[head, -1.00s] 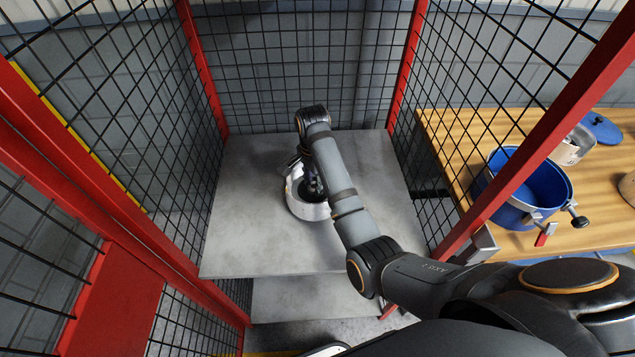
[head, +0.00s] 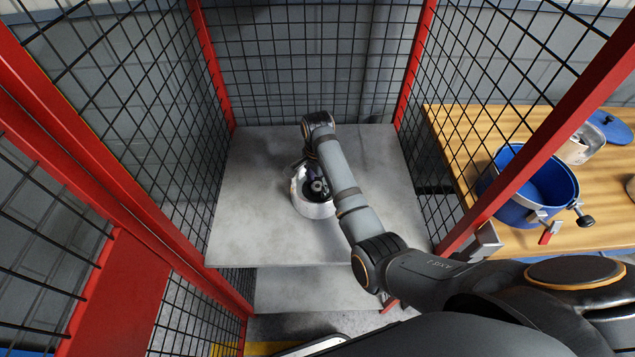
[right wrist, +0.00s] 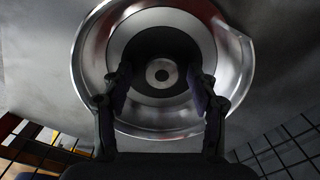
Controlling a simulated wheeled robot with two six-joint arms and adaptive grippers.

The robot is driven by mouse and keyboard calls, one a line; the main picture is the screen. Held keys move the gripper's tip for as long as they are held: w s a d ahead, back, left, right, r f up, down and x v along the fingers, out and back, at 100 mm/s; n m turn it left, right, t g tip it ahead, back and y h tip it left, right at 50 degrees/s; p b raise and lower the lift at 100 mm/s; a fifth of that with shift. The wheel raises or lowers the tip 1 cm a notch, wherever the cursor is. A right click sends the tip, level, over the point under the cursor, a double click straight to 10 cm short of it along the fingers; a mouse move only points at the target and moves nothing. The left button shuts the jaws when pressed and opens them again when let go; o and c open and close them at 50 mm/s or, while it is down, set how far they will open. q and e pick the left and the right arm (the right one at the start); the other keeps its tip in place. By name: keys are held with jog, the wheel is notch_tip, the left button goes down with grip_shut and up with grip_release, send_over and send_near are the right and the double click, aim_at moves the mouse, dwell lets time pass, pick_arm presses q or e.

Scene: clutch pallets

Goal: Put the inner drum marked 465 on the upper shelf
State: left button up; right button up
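A silver drum (head: 315,208) with a dark recess and a round central hub sits on the grey upper shelf (head: 250,220), inside the cage. It also shows in the right wrist view (right wrist: 238,75). No 465 marking is legible in these frames. My right gripper (right wrist: 162,88) is over the drum's recess, its two dark fingers spread either side of the hub with gaps showing. It looks open. In the head view the gripper (head: 313,176) is partly hidden by my right wrist. My left gripper is not in view.
Red posts (head: 520,160) and black mesh enclose the shelf at the sides and back. A lower shelf (head: 300,290) lies beneath. On the right, a wooden table (head: 465,135) holds a blue drum-like container (head: 500,210), a blue lid (head: 612,127) and a metal container (head: 583,145).

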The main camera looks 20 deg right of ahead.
aim_at(317, 186)
jog(key=shift+w+r, duration=0.1)
jog(key=shift+r, duration=0.2)
notch_tip(317, 186, up, 6)
jog(key=shift+f+b, duration=0.2)
jog(key=shift+b, duration=0.1)
notch_tip(317, 186, up, 6)
jog(key=p, duration=0.5)
jog(key=shift+f, duration=0.1)
